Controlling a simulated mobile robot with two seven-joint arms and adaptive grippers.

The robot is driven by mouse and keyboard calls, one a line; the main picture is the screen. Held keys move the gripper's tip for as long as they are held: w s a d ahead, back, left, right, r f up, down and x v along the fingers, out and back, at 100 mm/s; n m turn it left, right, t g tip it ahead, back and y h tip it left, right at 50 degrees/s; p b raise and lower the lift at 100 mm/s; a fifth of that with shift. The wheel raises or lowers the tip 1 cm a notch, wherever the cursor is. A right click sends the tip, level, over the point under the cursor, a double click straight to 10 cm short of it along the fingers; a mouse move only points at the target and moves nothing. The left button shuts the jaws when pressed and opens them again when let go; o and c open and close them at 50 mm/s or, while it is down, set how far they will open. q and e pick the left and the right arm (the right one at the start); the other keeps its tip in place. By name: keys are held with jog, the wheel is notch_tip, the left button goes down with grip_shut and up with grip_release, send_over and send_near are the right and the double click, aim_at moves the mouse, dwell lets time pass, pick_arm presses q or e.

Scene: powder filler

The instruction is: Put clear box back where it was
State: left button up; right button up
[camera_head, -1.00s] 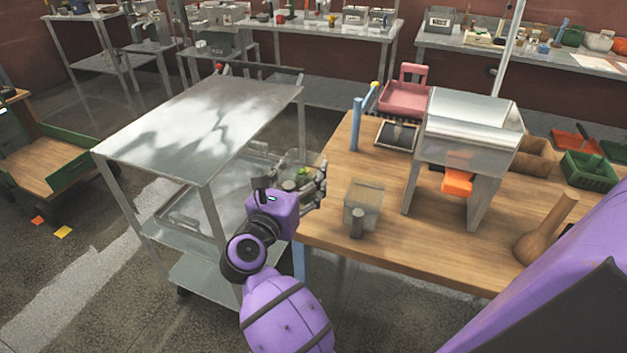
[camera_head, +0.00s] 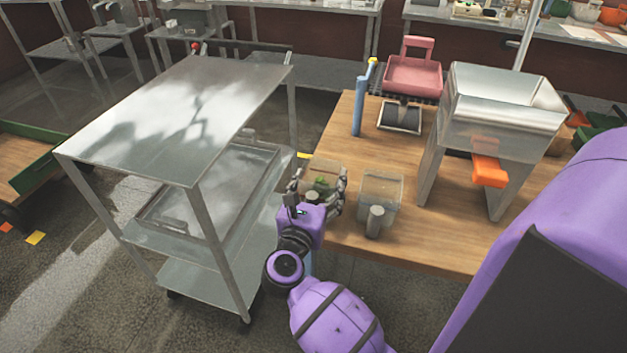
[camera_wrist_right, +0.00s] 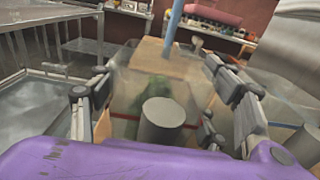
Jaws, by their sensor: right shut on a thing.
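My right gripper (camera_head: 318,196) is shut on a clear box (camera_head: 325,170) with something green inside, at the left edge of the wooden table (camera_head: 465,215). In the right wrist view, the clear box (camera_wrist_right: 140,82) sits between both fingers of the right gripper (camera_wrist_right: 165,105), with a grey cylinder in front of it. Whether the box touches the table top is hard to tell. A second clear box (camera_head: 388,186), with a grey cylinder at its front, stands on the table just right of the gripper. My left gripper is not in view.
A metal cart (camera_head: 175,110) stands left of the table, with a tray on its middle shelf. A blue post (camera_head: 358,105), a pink tray (camera_head: 414,77) and a metal hopper stand (camera_head: 500,110) with an orange part occupy the table. Bare wood lies in front of the hopper.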

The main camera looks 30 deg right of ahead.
jog(key=shift+d+r, duration=0.15)
jog(key=shift+s+d+f, duration=0.1)
jog(key=shift+d+f, duration=0.1)
jog(key=o, duration=0.8)
jog(key=shift+f, duration=0.15)
jog(key=shift+c, duration=0.2)
jog(key=o, duration=0.4)
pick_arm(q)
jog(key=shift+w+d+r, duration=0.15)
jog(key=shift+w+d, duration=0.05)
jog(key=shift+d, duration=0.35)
pick_arm(e)
jog(key=shift+o, duration=0.2)
